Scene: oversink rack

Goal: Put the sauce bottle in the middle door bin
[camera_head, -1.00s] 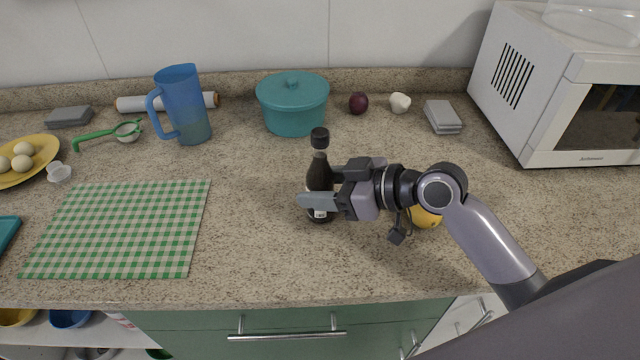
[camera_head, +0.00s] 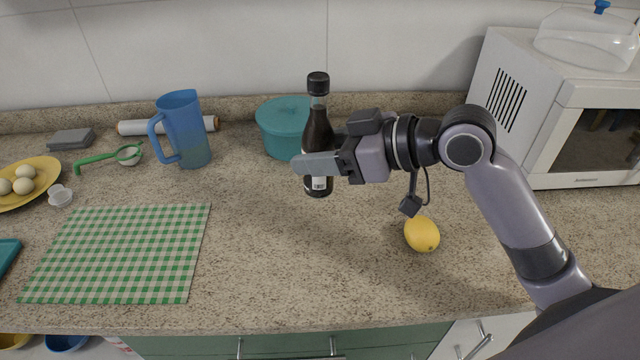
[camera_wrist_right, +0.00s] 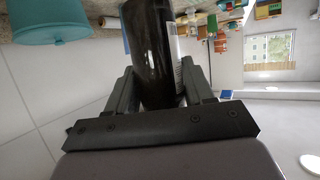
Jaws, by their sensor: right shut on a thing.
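The sauce bottle (camera_head: 317,138) is dark with a black cap and a small white label. It is upright in the head view, with its base above the counter. My right gripper (camera_head: 322,162) is shut on its body from the right side. In the right wrist view the dark bottle (camera_wrist_right: 152,50) stands between the two fingers (camera_wrist_right: 155,85). My left gripper is not in view. No door bin shows in these frames.
A teal pot (camera_head: 279,128) stands behind the bottle. A lemon (camera_head: 421,234) lies on the counter below my right wrist. A blue pitcher (camera_head: 184,130), a green checked mat (camera_head: 120,252) and a yellow plate (camera_head: 48,166) are left. A white microwave (camera_head: 535,110) stands right.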

